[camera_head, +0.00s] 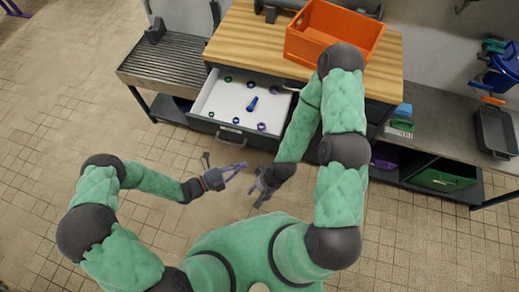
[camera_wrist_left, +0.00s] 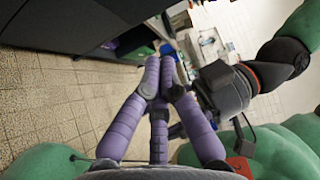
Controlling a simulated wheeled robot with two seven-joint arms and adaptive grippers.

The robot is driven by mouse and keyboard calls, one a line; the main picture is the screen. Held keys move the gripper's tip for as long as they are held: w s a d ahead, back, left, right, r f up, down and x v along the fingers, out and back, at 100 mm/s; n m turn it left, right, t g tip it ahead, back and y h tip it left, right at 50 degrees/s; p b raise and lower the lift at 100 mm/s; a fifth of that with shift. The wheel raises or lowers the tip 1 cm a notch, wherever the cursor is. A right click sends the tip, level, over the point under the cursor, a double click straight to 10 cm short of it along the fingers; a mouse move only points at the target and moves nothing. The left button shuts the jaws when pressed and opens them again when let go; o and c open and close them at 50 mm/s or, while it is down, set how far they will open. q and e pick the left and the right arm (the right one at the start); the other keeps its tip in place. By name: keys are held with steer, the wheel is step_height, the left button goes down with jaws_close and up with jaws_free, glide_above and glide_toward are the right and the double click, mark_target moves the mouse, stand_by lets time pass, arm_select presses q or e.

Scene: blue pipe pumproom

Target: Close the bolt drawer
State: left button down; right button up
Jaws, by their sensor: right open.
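The bolt drawer (camera_head: 230,96) stands pulled out from under the wooden-topped bench in the head view. A blue bolt (camera_head: 252,104) and several green and purple nuts lie spread on its white floor. Its dark front with a handle (camera_head: 230,138) faces my body. My left gripper (camera_head: 242,169), with purple fingers, is in front of the drawer, apart from it. The left wrist view shows its fingertips (camera_wrist_left: 160,65) close together, but its opening is unclear. My right gripper (camera_head: 257,196) is open and empty, just right of and below the left one.
An orange crate (camera_head: 305,46) stands on the wooden bench top (camera_head: 240,42). A grey ribbed table (camera_head: 165,62) adjoins on the left. My right arm passes over the bench's right side, close to the drawer. The tiled floor (camera_head: 70,110) at the left is clear.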

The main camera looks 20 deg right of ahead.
arm_select(q)
steer(key=b, duration=0.1)
glide_toward(270, 144)
steer(key=s+d, duration=0.3)
steer(key=w+d, duration=0.1)
steer(key=w, duration=0.1)
steer(key=w+d+b, duration=0.1)
steer(key=w, duration=0.1)
steer(key=shift+d, duration=0.15)
